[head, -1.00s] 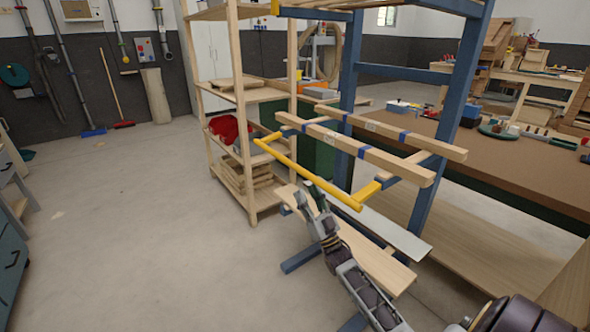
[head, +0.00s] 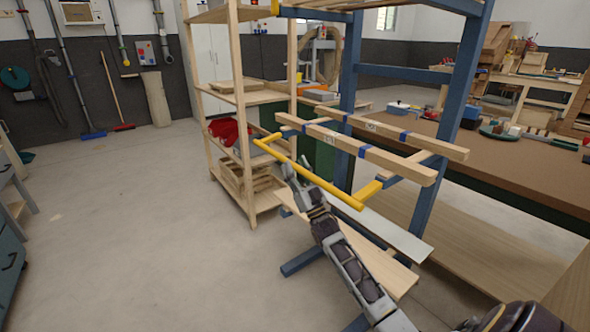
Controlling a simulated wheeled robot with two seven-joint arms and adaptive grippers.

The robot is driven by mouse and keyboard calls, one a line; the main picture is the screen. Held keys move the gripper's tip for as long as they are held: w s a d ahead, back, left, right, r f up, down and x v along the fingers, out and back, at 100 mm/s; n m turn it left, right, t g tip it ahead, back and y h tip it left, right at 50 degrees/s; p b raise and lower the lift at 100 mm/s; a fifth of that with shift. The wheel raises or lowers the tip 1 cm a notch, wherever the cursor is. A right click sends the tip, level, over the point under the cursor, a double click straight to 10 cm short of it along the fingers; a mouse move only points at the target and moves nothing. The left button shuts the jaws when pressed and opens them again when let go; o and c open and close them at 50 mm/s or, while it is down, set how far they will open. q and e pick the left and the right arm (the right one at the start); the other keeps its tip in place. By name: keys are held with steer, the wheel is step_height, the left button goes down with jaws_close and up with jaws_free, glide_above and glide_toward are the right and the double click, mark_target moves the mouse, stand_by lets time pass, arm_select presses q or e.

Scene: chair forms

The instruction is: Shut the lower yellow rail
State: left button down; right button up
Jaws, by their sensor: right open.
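The lower yellow rail (head: 330,188) is a long bar held out in front of the blue rack (head: 350,95). It slants from upper left to lower right, with a short yellow arm at each end running back to the rack's blue supports. Wooden bars (head: 385,159) lie on those supports behind it. My right gripper (head: 288,172) is open and just below the left-middle part of the rail. I cannot tell whether it touches the rail. My left gripper is not in view.
A wooden shelf unit (head: 240,110) stands close behind and left of the rail. Boards (head: 385,262) lie low on the rack under my arm. A brown-topped workbench (head: 500,170) fills the right. The floor at left (head: 120,220) is clear.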

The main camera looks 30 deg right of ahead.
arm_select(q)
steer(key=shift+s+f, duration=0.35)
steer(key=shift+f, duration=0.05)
arm_select(e)
steer(key=shift+w+r, duration=0.1)
steer(key=shift+w, duration=0.05)
steer(key=shift+c, duration=0.3)
steer(key=c, duration=0.7)
jaws_close()
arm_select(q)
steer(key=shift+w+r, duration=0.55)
